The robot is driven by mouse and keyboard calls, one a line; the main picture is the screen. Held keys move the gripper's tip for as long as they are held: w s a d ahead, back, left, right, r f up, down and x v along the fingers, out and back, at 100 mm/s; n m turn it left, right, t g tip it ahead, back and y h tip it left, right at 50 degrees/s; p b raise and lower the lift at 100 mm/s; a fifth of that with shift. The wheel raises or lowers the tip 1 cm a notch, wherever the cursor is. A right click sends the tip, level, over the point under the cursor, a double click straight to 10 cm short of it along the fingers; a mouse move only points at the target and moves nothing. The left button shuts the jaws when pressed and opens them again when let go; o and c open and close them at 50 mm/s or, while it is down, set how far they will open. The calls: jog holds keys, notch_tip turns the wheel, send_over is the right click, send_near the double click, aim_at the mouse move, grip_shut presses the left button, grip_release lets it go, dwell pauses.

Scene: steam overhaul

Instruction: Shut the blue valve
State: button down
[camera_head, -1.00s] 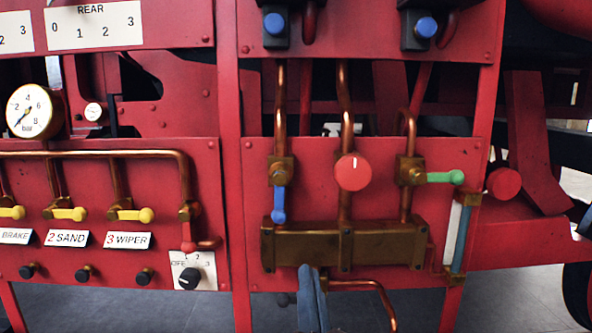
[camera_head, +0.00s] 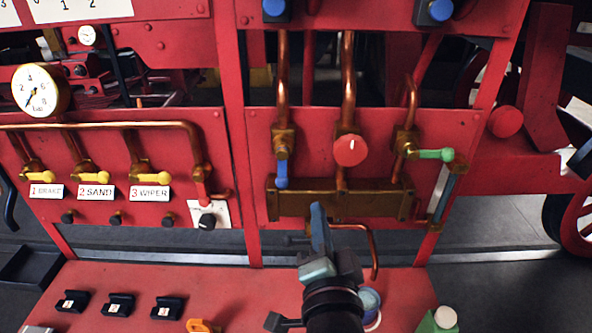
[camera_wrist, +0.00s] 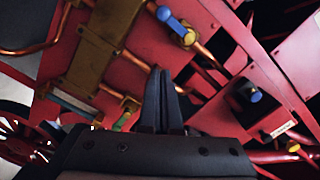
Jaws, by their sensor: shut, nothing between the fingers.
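The blue valve has a blue lever (camera_head: 282,174) hanging straight down from a brass body on a vertical copper pipe, above the left end of the brass manifold (camera_head: 340,205). In the wrist view the blue lever (camera_wrist: 172,22) shows at the top, with the manifold (camera_wrist: 100,45) to its left. My gripper (camera_head: 318,207) points up in front of the manifold's lower edge, to the right of and below the lever in the head view. Its fingers (camera_wrist: 163,75) are shut together and empty, and appear apart from the lever.
A red round knob (camera_head: 350,150) and a green lever (camera_head: 433,154) are to the right. Yellow levers (camera_head: 95,177) line the left panel. Blue knobs (camera_head: 436,10) sit above. A red bench (camera_head: 240,290) below carries black blocks (camera_head: 118,304) and a green bottle (camera_head: 440,320).

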aim_at(282, 169)
dwell(0.3)
jog(key=w+a+f+p, duration=0.2)
jog(key=w+p, duration=0.3)
jog(key=w, duration=0.5)
jog(key=shift+w+a+f, duration=0.2)
jog(key=shift+w+a, duration=0.2)
jog(key=shift+a, duration=0.5)
